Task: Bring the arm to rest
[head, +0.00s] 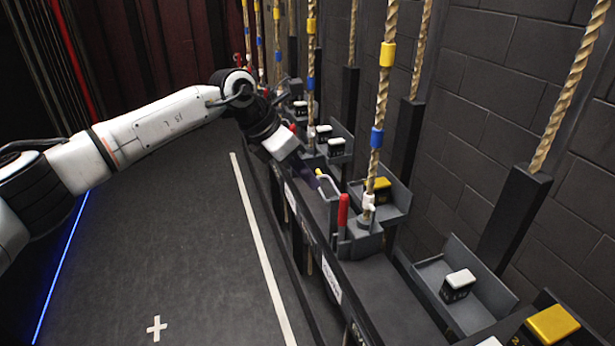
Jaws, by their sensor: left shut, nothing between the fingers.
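My left arm reaches in from the left. Its gripper (318,182) is shut and empty, low over the dark rail, near a yellow handle (323,183). I cannot tell whether the fingers touch anything there. Cue buttons stand in grey trays along the wall: a yellow-topped one (553,325) at the bottom right, a white-topped one (459,285), another yellow-topped one (378,189) and smaller white-topped ones (336,147) farther back. My right gripper is out of view.
A long dark rail (375,290) with a red handle (343,210) runs along the brick wall (470,130). Ropes (382,95) with yellow and blue bands rise from it. The dark floor (190,250), with a white line and cross, is clear on the left.

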